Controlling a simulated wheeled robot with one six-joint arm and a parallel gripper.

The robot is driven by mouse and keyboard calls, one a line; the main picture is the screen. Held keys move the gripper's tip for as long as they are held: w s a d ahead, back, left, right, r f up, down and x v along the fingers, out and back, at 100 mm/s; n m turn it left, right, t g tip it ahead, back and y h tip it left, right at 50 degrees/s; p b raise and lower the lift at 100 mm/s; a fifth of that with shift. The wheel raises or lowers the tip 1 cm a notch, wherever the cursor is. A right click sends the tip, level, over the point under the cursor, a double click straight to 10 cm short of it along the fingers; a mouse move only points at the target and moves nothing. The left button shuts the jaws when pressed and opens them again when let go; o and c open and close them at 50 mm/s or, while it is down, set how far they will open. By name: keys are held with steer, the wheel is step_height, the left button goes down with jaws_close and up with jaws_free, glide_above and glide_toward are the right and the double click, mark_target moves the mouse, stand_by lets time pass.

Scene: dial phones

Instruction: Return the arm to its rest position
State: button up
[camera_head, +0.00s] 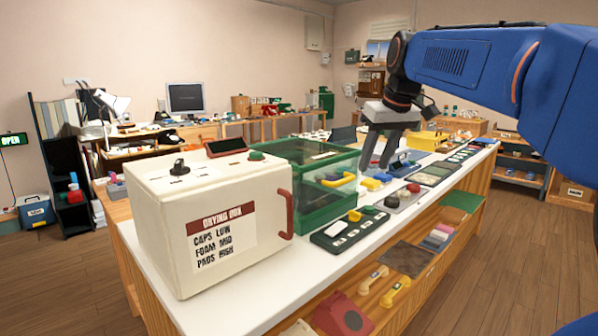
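My blue arm reaches in from the upper right of the head view. My gripper (377,166) hangs from its dark wrist and points down above the white counter (262,292), just right of the green case. Its two grey fingers show side by side with a narrow gap between them. I see nothing held between them, but the view is slanted and the tips lie close in front of small things on the counter.
A white drying box (165,235) with a red handle fills the near left of the counter. A green clear-sided case (307,215) stands behind it. A dark tray (350,230), a yellow box (427,140) and several small parts line the counter. Wooden floor (480,270) is clear at right.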

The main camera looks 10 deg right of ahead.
steer(key=s+a+f, duration=0.4)
steer(key=s+f, duration=0.9)
steer(key=f, duration=0.1)
steer(key=s+a+f+m, duration=0.1)
steer(key=s+a+f, duration=0.2)
steer(key=s+f, duration=0.9)
step_height(320, 180, down, 3)
steer(key=shift+s+a+r+h, duration=0.15)
steer(key=shift+s+a+h, duration=0.15)
steer(key=shift+s+a, duration=0.1)
